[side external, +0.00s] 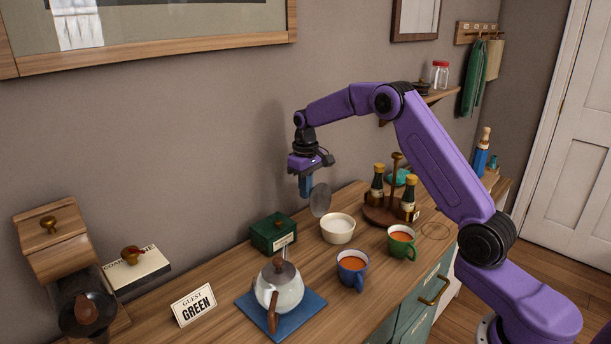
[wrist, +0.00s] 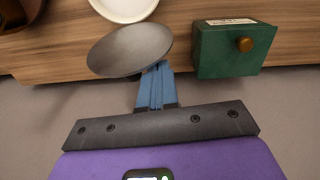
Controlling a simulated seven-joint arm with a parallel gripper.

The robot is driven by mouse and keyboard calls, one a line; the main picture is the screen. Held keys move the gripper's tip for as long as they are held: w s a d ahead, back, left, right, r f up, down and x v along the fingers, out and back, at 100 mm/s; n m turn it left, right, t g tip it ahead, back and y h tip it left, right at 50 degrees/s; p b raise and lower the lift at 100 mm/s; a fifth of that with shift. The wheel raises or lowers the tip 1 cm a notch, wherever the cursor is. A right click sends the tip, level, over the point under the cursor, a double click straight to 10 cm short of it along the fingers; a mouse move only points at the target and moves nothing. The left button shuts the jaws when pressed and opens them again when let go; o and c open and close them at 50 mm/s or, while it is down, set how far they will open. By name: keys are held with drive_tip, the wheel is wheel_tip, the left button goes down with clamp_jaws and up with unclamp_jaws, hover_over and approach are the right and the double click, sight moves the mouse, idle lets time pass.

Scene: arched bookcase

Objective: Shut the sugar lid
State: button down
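A white bowl (side external: 337,229), which looks like the sugar bowl, stands on the wooden counter; part of it shows at the top of the wrist view (wrist: 125,8). A grey oval disc (side external: 321,200), seemingly its lid, stands steeply tilted at the bowl's wall side, and also shows in the wrist view (wrist: 130,50). I cannot see a hinge. My gripper (side external: 306,194) points down on the wall side of the disc. Its blue fingers (wrist: 158,70) are together, with tips at the disc's edge. I cannot tell whether they touch it.
A green box (side external: 273,234) with a brass knob is left of the bowl. Blue (side external: 352,270) and green (side external: 401,243) mugs stand in front. A wooden carousel with bottles (side external: 409,199) is at right. The wall is close behind.

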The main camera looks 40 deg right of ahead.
drive_tip(key=shift+f, duration=0.45)
drive_tip(key=shift+s+d+f, duration=0.1)
drive_tip(key=shift+s+f, duration=0.15)
drive_tip(key=shift+s, duration=0.55)
drive_tip(key=shift+s+d+f, duration=0.1)
drive_tip(key=shift+s+f, duration=0.1)
drive_tip(key=shift+s, duration=0.6)
drive_tip(key=shift+s+f, duration=0.25)
drive_tip(key=shift+s, duration=0.55)
idle(1.9)
wheel_tip(320, 180, up, 7)
drive_tip(key=w, duration=0.1)
idle(1.4)
drive_tip(key=shift+w, duration=0.1)
drive_tip(key=s+a+r+n, duration=0.3)
drive_tip(key=s+a+n, duration=0.3)
drive_tip(key=s+a, duration=1.05)
drive_tip(key=s+d+f+n, duration=0.1)
drive_tip(key=s+n, duration=0.1)
drive_tip(key=s, duration=0.9)
drive_tip(key=s+d+f+n, duration=0.1)
drive_tip(key=s+n, duration=0.2)
drive_tip(key=s, duration=0.9)
drive_tip(key=shift+s+d+n, duration=0.3)
drive_tip(key=shift+d, duration=0.1)
